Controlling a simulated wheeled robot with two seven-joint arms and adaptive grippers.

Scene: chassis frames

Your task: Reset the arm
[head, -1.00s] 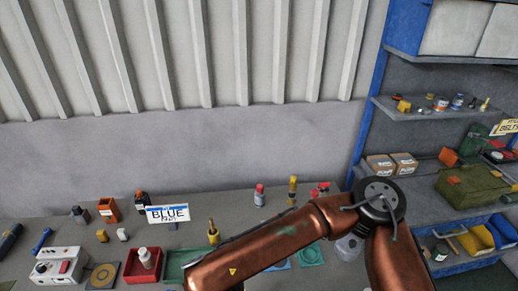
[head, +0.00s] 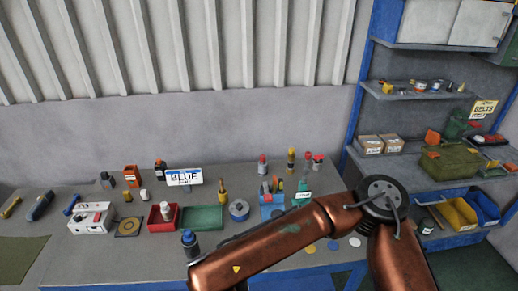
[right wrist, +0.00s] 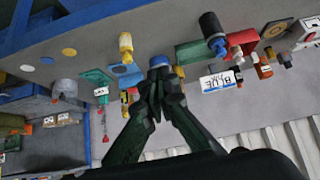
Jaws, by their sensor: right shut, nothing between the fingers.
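My right arm (head: 275,250) crosses the lower right of the head view, bent at a dark round joint (head: 382,198). Its gripper is not clearly visible there. In the right wrist view my right gripper (right wrist: 160,76) has its dark fingers drawn together at the tips, with nothing held between them. It hangs over the workbench, and a grey-blue roll (right wrist: 160,61) shows just beyond the tips. My left gripper is in neither view.
The workbench (head: 130,262) carries a red bin (head: 155,222), a green tray (head: 203,226), a blue holder (head: 267,211), a "BLUE" sign (head: 184,178) and a dark bottle (head: 190,243) close to my arm. Blue-framed shelves (head: 440,168) stand right.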

